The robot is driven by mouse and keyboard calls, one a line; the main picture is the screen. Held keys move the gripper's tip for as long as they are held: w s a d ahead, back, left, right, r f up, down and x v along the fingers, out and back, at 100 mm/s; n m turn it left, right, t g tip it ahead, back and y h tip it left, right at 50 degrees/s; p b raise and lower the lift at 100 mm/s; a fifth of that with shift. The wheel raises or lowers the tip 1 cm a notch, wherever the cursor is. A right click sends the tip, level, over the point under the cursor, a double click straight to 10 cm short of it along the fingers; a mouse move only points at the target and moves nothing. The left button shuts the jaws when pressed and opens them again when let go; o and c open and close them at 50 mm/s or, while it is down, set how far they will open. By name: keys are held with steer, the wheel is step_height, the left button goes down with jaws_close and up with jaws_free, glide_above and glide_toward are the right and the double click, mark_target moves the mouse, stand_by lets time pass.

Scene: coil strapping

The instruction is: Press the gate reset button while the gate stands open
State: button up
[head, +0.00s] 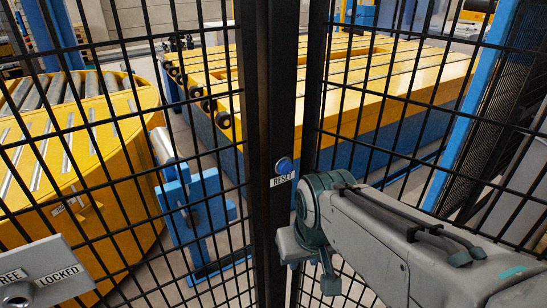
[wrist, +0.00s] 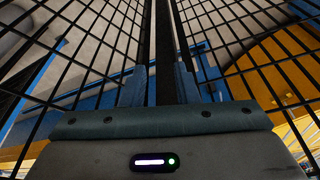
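The reset button (head: 284,165) is a round blue button on a dark upright post (head: 272,100). A white RESET label (head: 281,180) sits just below it. My gripper (head: 306,264) is below and slightly right of the button in the head view, apart from it, near the post. In the wrist view my gripper (wrist: 160,86) has its two fingers apart with nothing held, and the dark post shows behind the gap. The button cannot be made out in the wrist view. Mesh panels stand on both sides of the post; I cannot tell which is the gate or whether it is open.
A grey plate marked FREE and LOCKED (head: 45,272) is at the lower left. Behind the mesh (head: 110,200) are a round yellow roller table (head: 100,165), a blue stand (head: 195,205) and a long yellow and blue conveyor (head: 370,85). Mesh closely flanks the post.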

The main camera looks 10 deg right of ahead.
jaws_close()
stand_by(1.5)
